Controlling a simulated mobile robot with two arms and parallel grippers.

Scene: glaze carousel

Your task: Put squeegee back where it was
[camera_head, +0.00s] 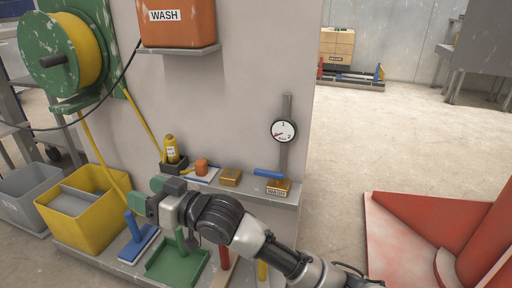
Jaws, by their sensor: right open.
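My right gripper (147,195) reaches in from the lower right, with its open fingers above the lower ledge and nothing seen between them. Just below it, a blue tool with an upright handle (134,227) and a flat blue-and-white base stands on the lower ledge. It looks apart from the fingers. I cannot tell for certain which blue item is the squeegee. My left gripper is not in view.
A green pan (176,264) and a red handle (223,256) stand right of the blue tool, partly behind my arm. A yellow bin (88,226) is to the left. A yellow bottle (171,150) stands on the shelf. A hose reel (62,55) hangs above.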

